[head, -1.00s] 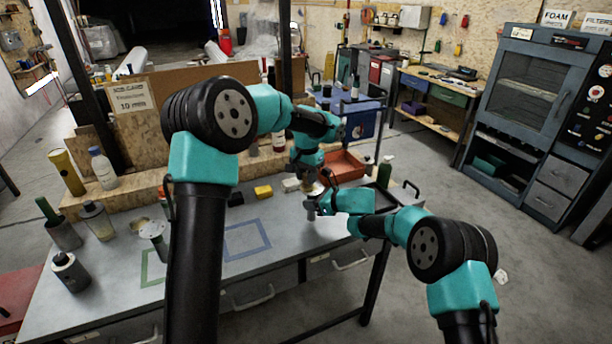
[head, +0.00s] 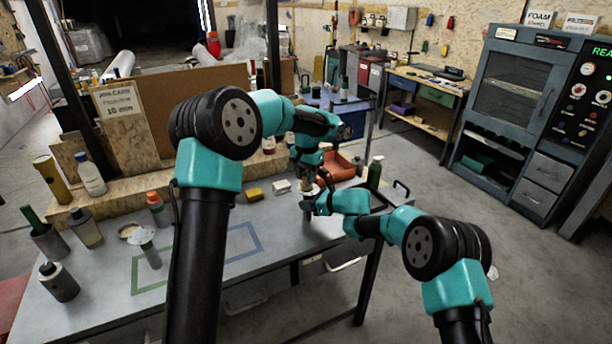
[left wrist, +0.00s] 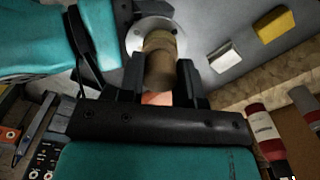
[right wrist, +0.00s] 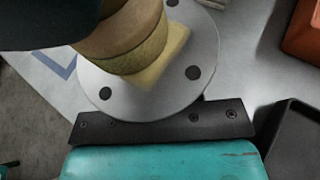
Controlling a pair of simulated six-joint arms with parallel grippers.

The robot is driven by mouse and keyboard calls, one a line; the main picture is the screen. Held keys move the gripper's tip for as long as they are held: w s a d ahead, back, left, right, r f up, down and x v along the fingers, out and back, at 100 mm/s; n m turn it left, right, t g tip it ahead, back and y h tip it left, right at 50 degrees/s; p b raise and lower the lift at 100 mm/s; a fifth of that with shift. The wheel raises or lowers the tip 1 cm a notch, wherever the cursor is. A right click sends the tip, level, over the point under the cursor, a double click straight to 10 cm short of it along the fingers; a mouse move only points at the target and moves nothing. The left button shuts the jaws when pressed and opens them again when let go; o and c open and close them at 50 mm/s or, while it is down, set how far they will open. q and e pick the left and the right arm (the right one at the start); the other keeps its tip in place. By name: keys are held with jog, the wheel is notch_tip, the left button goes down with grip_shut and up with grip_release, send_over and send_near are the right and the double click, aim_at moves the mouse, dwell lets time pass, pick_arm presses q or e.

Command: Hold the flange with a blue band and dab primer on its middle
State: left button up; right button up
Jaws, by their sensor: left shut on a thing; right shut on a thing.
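A pale grey round flange (right wrist: 112,88) with bolt holes is held face up by my right gripper (right wrist: 165,120), whose fingertips are hidden beneath it. The flange also shows in the head view (head: 312,191) and left wrist view (left wrist: 135,40). No blue band shows on its visible part. My left gripper (left wrist: 160,88) is shut on a brown round dauber (right wrist: 118,38), held above the flange. The dauber's yellowish pad (right wrist: 158,68) is over the flange's middle and seems to touch it; exact contact is unclear. In the head view, my left gripper (head: 311,170) is just above my right (head: 316,204).
A yellow block (head: 253,194), a white block (head: 281,187), an orange bin (head: 338,166) and several bottles and cans stand around.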

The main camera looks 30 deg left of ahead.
pick_arm(q)
jog(key=shift+w+d+r, duration=0.2)
jog(key=shift+w+d, duration=0.15)
jog(key=shift+w, duration=0.05)
pick_arm(e)
jog(key=shift+s+a+f+n+g, duration=0.2)
jog(key=shift+s+a, duration=0.2)
jog(key=shift+s, duration=0.2)
jog(key=shift+s+a+f+n+g, duration=0.1)
jog(key=shift+s+a+n+g, duration=0.1)
jog(key=shift+s+a, duration=0.3)
pick_arm(q)
jog(key=shift+s+a, duration=1.05)
jog(key=shift+s, duration=0.3)
pick_arm(e)
jog(key=shift+d, duration=0.1)
pick_arm(q)
jog(key=shift+s+a, duration=0.25)
jog(key=shift+s, duration=0.1)
pick_arm(e)
jog(key=shift+w+d, duration=0.15)
jog(key=shift+w, duration=0.1)
jog(key=shift+w+d+r, duration=0.1)
pick_arm(q)
jog(key=shift+r, duration=2.9)
pick_arm(e)
jog(key=shift+r, duration=0.1)
